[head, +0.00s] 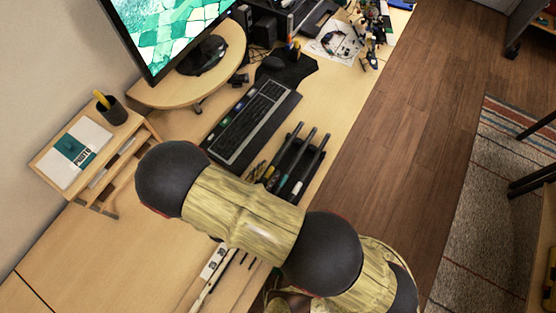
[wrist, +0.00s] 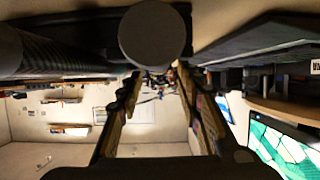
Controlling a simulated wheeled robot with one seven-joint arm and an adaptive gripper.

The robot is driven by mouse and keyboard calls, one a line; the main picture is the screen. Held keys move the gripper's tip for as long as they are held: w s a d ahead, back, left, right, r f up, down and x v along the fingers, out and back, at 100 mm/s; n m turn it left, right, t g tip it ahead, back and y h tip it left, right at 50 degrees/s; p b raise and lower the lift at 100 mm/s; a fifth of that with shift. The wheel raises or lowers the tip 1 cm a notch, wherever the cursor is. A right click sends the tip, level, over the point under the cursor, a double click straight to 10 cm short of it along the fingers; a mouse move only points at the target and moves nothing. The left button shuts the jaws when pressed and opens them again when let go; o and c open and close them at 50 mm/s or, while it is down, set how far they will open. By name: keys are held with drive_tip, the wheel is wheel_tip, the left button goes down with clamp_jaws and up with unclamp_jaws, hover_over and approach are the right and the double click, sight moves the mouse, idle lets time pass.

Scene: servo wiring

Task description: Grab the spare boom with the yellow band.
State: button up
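Several dark rod-like booms lie side by side in a dark holder (head: 291,157) on the desk, right of the keyboard. The leftmost boom (head: 285,150) shows a small yellow mark near its lower end, which looks like the yellow band. Its neighbours show greenish and pale marks. My gripper (wrist: 157,85) is open in the wrist view, its two fingers well apart with nothing clearly held between them. In the head view my arm crosses below the booms and the gripper cannot be made out. No yellow band shows in the wrist view.
The keyboard (head: 252,122) lies left of the booms. A monitor (head: 172,35) stands on a round-edged riser behind. A small shelf (head: 90,155) with a pen cup (head: 111,110) is at the left. A white power strip (head: 212,265) lies below my arm.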

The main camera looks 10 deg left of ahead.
sight(278, 160)
drive_tip(key=shift+x, duration=1.5)
drive_tip(key=shift+f, duration=0.1)
drive_tip(key=shift+c, duration=1.4)
clamp_jaws()
